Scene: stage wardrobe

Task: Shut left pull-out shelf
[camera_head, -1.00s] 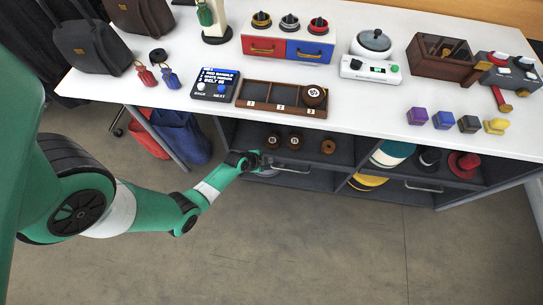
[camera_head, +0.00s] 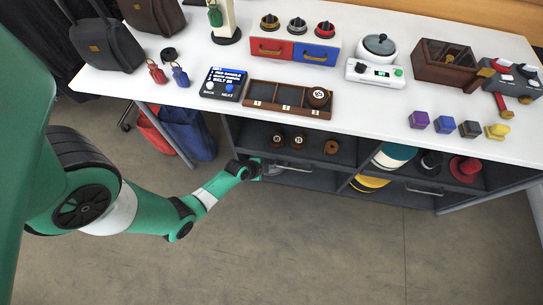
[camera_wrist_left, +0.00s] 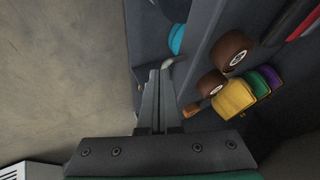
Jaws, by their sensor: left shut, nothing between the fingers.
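The left pull-out shelf (camera_head: 318,180) is the lower left bay under the white table, with a pale bar handle (camera_head: 295,167) on its front. It looks roughly in line with the right bay's front; I cannot tell whether it is fully in. My left gripper (camera_head: 258,168) is at the left end of this front, close to the handle. In the left wrist view my gripper (camera_wrist_left: 158,78) is shut and empty, its tips beside the pale handle end (camera_wrist_left: 167,62); contact is unclear. My right gripper is not in view.
Brown rolls (camera_head: 298,141) sit in the left bay. Yellow, green and purple pouches (camera_wrist_left: 235,97) show beyond the shelf front in the left wrist view. Hats (camera_head: 465,169) fill the right bay. Red and blue bags (camera_head: 188,132) hang at left. The floor in front is clear.

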